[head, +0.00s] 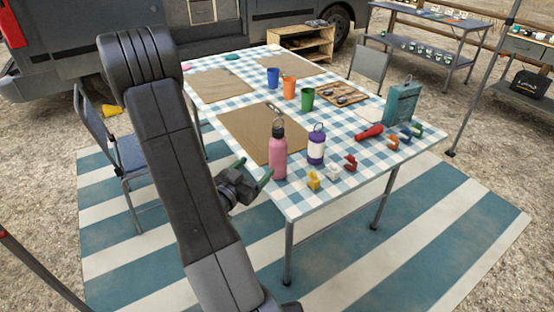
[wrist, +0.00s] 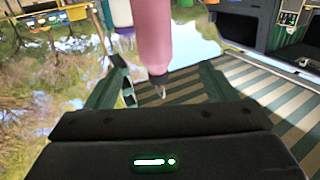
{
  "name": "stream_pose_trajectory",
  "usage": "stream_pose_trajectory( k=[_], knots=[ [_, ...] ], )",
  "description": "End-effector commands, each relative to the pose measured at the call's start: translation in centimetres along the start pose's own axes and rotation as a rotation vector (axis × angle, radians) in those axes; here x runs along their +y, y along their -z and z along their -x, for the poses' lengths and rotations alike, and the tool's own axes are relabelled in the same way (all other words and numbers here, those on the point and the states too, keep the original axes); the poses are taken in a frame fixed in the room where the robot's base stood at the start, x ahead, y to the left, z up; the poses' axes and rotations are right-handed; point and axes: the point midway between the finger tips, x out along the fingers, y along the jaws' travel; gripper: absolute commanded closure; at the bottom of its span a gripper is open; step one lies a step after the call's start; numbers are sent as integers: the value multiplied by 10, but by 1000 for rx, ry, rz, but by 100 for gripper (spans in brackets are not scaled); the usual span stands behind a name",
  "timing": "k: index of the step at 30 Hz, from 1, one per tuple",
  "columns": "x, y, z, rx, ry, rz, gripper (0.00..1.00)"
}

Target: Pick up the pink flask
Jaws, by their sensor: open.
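The pink flask (head: 279,157) stands upright on the checked table near its front corner, with a dark cap and loop on top. My gripper (head: 253,169) is at the table edge, just left of the flask, with its green fingers spread and pointing toward it. In the wrist view, which looks upside down, the pink flask (wrist: 153,35) hangs from the top edge with its cap lowest. It lies in line with the gap between the two open fingers (wrist: 163,78). The gripper holds nothing. Whether a finger touches the flask cannot be told.
A purple and white bottle (head: 316,146) stands close right of the flask. Yellow (head: 313,181) and red (head: 350,163) small pieces lie near the front edge. A brown mat (head: 245,125) lies behind. Cups (head: 289,87) and a teal box (head: 402,102) stand farther back.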

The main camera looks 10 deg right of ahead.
Motion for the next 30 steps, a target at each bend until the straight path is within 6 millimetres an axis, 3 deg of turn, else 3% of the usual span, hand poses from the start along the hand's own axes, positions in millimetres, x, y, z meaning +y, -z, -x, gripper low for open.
stream_pose_trajectory(
  k=[5,15,23,30],
  knots=[
    [2,1,-19,8,-11,1,23],
    [2,2,-75,6,-8,0,23],
    [4,2,-92,6,-6,1,23],
    [10,5,-125,6,-7,0,23]
  ],
)
